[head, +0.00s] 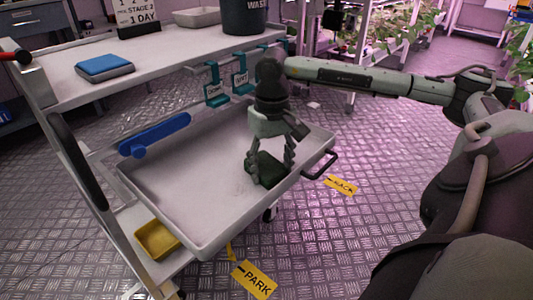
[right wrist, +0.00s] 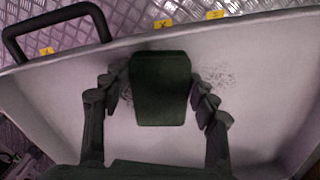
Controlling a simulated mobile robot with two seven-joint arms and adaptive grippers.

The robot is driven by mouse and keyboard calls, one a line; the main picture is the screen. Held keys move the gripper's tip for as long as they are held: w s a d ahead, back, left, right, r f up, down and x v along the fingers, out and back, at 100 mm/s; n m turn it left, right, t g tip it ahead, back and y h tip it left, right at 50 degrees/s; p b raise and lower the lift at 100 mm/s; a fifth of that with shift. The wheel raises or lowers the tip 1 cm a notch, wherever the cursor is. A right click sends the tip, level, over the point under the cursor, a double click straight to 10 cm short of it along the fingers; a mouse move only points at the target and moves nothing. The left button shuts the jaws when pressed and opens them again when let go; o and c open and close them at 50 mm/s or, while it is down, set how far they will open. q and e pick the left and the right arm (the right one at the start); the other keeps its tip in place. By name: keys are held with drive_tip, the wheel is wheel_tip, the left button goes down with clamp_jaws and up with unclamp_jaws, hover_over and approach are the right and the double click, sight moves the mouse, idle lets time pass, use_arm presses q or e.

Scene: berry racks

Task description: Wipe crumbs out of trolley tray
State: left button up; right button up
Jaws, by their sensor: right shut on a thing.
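The white trolley tray (head: 180,208) hangs out below the trolley's upper shelf, with a dark handle (head: 322,164) at its right end. My right gripper (head: 270,168) reaches down into the tray near that end. It is shut on a dark green block (head: 267,172), perhaps a sponge or pad, which is low at the tray floor; I cannot tell if it touches. In the right wrist view the block (right wrist: 160,88) sits between the two fingers. Dark crumbs (right wrist: 218,76) are scattered on the tray floor right of the block, and a few show at its left. My left gripper is out of view.
A blue long-handled tool (head: 155,135) lies at the tray's back left. A yellow container (head: 157,240) is below left. The upper shelf (head: 160,58) holds a blue-grey pad (head: 104,67), a sign and a dark waste bin (head: 245,17). Teal hooks with tags hang below it.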

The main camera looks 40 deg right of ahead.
sight(271, 157)
drive_tip(key=shift+s+d+f+b, duration=0.1)
drive_tip(key=shift+s+b, duration=0.2)
drive_tip(key=shift+s, duration=0.5)
drive_tip(key=shift+s+d+f+b, duration=0.1)
drive_tip(key=shift+s+b, duration=0.2)
drive_tip(key=shift+s, duration=0.5)
drive_tip(key=shift+w+d+r+b, duration=0.1)
drive_tip(key=shift+d+b, duration=0.05)
drive_tip(key=shift+d, duration=0.55)
drive_tip(key=shift+w+d+r+b, duration=0.1)
drive_tip(key=shift+d+b, duration=0.05)
drive_tip(key=shift+d, duration=0.55)
drive_tip(key=shift+w+d+r, duration=0.1)
drive_tip(key=shift+w, duration=0.2)
drive_tip(key=shift+w+d+p, duration=0.15)
drive_tip(key=shift+w+p, duration=0.65)
drive_tip(key=shift+w, duration=0.5)
drive_tip(key=shift+c, duration=0.6)
drive_tip(key=shift+w+a+r+p, duration=0.1)
drive_tip(key=shift+w+a+p, duration=0.15)
drive_tip(key=shift+w, duration=0.4)
drive_tip(key=shift+w+a+p, duration=0.15)
drive_tip(key=shift+w+p, duration=0.1)
drive_tip(key=shift+w, duration=0.4)
drive_tip(key=shift+w+a+p, duration=0.15)
drive_tip(key=shift+w+p, duration=0.1)
drive_tip(key=shift+w, duration=0.7)
drive_tip(key=shift+w+a+p, duration=0.1)
drive_tip(key=shift+w+p, duration=0.1)
drive_tip(key=shift+w, duration=1.65)
